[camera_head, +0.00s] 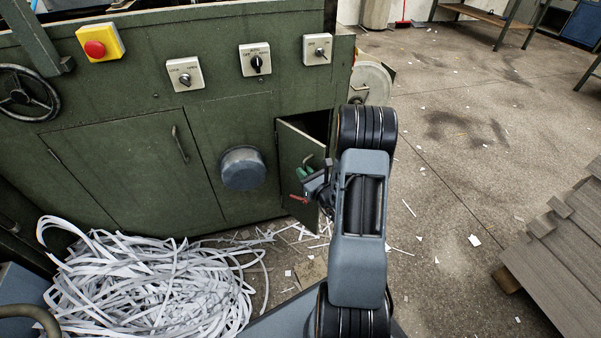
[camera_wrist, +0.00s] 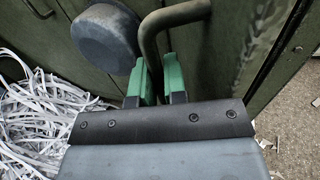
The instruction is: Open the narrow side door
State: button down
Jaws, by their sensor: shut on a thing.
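The narrow side door (camera_head: 291,149) is a green metal panel at the right end of the green machine. It stands partly open, with a dark gap (camera_head: 318,124) behind its upper edge. Its handle is a bent dark metal bar (camera_wrist: 176,15), clear in the wrist view. My gripper (camera_head: 305,172) is at the door's outer face, its green fingers (camera_wrist: 158,75) shut on the handle, one on each side of the bar. My arm hides the door's right part in the head view.
A round grey-blue cap (camera_head: 243,168) sticks out left of the door. A heap of white paper strips (camera_head: 150,285) lies on the floor at lower left. Stacked grey boards (camera_head: 560,250) stand at right. Floor between is mostly clear, with scraps.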

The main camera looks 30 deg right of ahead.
jog(key=shift+s+a+f+h, duration=0.1)
jog(key=shift+a+h, duration=0.2)
jog(key=c, duration=1.2)
grip_release()
jog(key=s+d+p, duration=0.1)
jog(key=s+p, duration=0.1)
jog(key=s, duration=1.1)
jog(key=shift+s+p, duration=0.3)
jog(key=shift+p, duration=0.05)
